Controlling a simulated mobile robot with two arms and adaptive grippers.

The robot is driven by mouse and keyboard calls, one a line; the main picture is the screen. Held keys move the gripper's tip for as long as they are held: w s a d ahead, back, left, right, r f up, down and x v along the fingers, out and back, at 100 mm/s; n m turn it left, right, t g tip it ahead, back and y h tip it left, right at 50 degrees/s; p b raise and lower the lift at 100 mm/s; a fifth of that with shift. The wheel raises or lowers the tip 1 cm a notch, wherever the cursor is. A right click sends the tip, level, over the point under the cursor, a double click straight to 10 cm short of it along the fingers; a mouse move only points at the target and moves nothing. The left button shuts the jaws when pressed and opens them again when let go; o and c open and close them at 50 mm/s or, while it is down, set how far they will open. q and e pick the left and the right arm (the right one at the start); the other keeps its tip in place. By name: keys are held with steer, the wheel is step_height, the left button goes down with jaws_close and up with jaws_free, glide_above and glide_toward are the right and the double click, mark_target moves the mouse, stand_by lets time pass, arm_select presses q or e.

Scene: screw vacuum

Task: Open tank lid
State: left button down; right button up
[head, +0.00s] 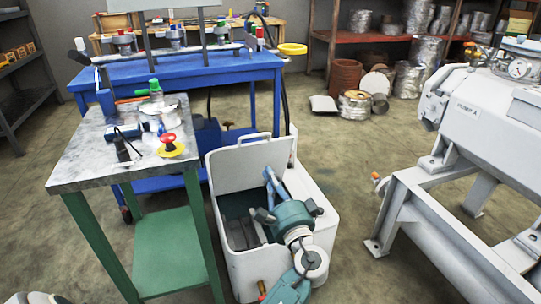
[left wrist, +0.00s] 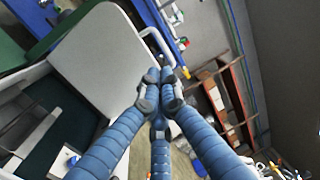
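The white tank (head: 318,203) stands on the floor in the middle of the head view. Its lid (head: 240,165) is raised nearly upright at the back, with a thin handle (head: 254,137) along the top edge. The dark inside of the tank shows below it. My left gripper (head: 270,178) is over the tank's opening, in front of the lid's lower right part. In the left wrist view its fingertips (left wrist: 161,88) come together with nothing seen between them; the lid (left wrist: 100,60) and handle (left wrist: 157,43) lie beyond. Contact with the lid cannot be told. My right gripper is not in view.
A green-legged table (head: 70,172) with tools stands left of the tank. A blue workbench (head: 190,73) is behind. A grey machine on a frame (head: 465,115) stands at the right. Bare floor (head: 345,150) lies between tank and machine.

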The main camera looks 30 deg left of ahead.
arm_select(q)
steer(key=b+x, duration=0.1)
steer(key=x, duration=1.2)
steer(key=shift+w+a, duration=0.15)
steer(key=shift+a, duration=0.1)
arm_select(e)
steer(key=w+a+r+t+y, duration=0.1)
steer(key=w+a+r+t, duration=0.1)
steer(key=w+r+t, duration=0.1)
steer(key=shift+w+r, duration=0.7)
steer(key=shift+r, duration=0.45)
